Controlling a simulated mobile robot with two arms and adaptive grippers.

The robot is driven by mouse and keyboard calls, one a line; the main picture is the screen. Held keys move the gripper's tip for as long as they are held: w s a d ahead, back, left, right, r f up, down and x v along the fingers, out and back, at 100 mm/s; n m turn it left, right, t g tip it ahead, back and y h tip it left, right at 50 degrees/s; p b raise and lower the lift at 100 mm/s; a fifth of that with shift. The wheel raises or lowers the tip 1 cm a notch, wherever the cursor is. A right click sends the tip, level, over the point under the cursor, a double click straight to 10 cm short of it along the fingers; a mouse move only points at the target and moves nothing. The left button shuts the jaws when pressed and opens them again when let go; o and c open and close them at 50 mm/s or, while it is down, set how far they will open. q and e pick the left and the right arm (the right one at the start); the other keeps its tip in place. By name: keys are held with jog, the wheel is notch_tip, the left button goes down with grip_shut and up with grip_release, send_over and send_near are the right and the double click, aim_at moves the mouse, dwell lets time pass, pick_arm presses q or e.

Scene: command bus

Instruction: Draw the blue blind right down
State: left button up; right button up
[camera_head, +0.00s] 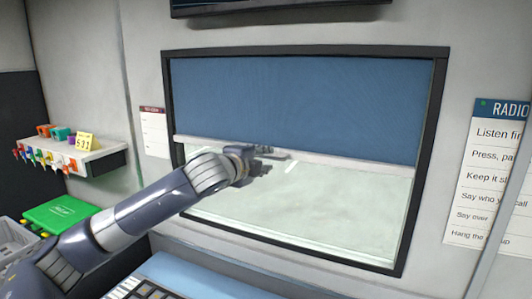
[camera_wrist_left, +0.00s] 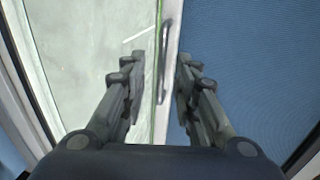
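The blue blind (camera_head: 300,105) covers about the upper half of the window, with clear glass below it. A pale bottom bar (camera_head: 350,163) runs along its lower edge and tilts slightly in the picture. My left gripper (camera_head: 266,160) is at the bar, near its middle. In the left wrist view my left gripper (camera_wrist_left: 155,75) is open, its fingers apart on either side of the bar (camera_wrist_left: 171,40). A slim grey handle (camera_wrist_left: 165,62) on the bar shows between and just beyond the fingertips. The blind's blue cloth (camera_wrist_left: 250,60) also shows there. My right gripper is not in view.
A dark frame (camera_head: 425,150) surrounds the window. A shelf (camera_head: 85,155) with coloured items stands at the left, above a green case (camera_head: 62,212). A keyboard (camera_head: 145,290) lies below the window. A radio notice (camera_head: 490,170) hangs at the right.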

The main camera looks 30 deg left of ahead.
aim_at(266, 158)
pick_arm(q)
jog(key=shift+p+x, duration=0.4)
jog(key=shift+x, duration=1.4)
grip_shut()
